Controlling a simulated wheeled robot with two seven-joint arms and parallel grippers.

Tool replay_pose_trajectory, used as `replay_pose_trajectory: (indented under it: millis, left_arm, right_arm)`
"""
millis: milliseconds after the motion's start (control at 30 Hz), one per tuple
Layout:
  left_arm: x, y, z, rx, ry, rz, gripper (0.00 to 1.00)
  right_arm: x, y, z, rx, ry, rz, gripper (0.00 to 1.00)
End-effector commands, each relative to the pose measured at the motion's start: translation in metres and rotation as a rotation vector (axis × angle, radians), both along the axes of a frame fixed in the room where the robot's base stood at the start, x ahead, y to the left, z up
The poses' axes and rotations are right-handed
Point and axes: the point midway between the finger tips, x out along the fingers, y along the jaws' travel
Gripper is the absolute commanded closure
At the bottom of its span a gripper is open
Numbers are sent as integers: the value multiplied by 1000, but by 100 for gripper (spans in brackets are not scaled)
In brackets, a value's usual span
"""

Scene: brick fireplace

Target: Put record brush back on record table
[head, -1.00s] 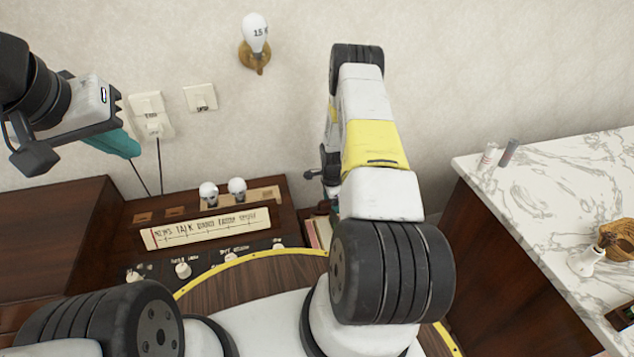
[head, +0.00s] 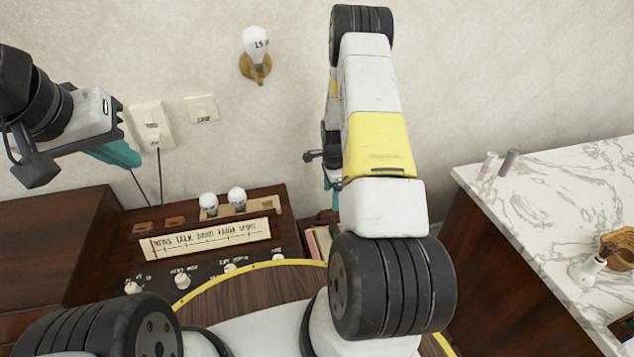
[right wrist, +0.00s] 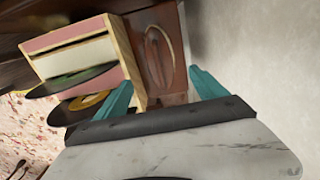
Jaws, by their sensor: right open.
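My right gripper (right wrist: 161,78) is open, its two teal fingers apart and nothing seen between them. In the head view it (head: 330,198) is mostly hidden behind my right arm. Beyond the fingertips in the right wrist view is a brown wooden surface (right wrist: 174,86) with a pale oval outline. A reddish-brown oblong thing (right wrist: 155,50) shows within the outline; I cannot tell whether it is the record brush. I cannot make out which furniture is the record table. My left gripper (head: 122,153) is raised at the left near the wall; its finger spacing is unclear.
A box (right wrist: 100,22) and black records (right wrist: 75,82) lie left of my right fingers. A wooden radio-like cabinet with a lettered dial (head: 206,238) and bulbs stands against the wall. A marble-topped counter (head: 555,185) is at the right.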

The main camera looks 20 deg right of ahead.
Motion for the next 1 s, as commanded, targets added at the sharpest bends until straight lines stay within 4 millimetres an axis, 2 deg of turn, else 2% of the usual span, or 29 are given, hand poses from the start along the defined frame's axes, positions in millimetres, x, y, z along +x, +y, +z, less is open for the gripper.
replay_pose_trajectory:
  millis: [167, 267, 367, 400, 533, 667, 800, 1000]
  left_arm:
    - [0, 0, 0, 0, 0, 0, 100]
    - [0, 0, 0, 0, 0, 0, 100]
    - [0, 0, 0, 0, 0, 0, 100]
    - [0, 0, 0, 0, 0, 0, 100]
    - [0, 0, 0, 0, 0, 0, 100]
    - [0, 0, 0, 0, 0, 0, 100]
    - [0, 0, 0, 0, 0, 0, 100]
    - [0, 0, 0, 0, 0, 0, 100]
  right_arm:
    - [2, 2, 23, 1, -11, 23, 19]
    - [7, 8, 58, 5, -41, 87, 19]
    - [8, 19, 113, 9, -87, 198, 19]
    - [6, 24, 137, 9, -109, 251, 19]
    - [-7, 43, 209, 6, -176, 428, 19]
    - [-32, 62, 273, -8, -241, 607, 19]
    - [-67, 83, 333, -35, -314, 804, 19]
    - [-131, 109, 397, -100, -414, 1088, 19]
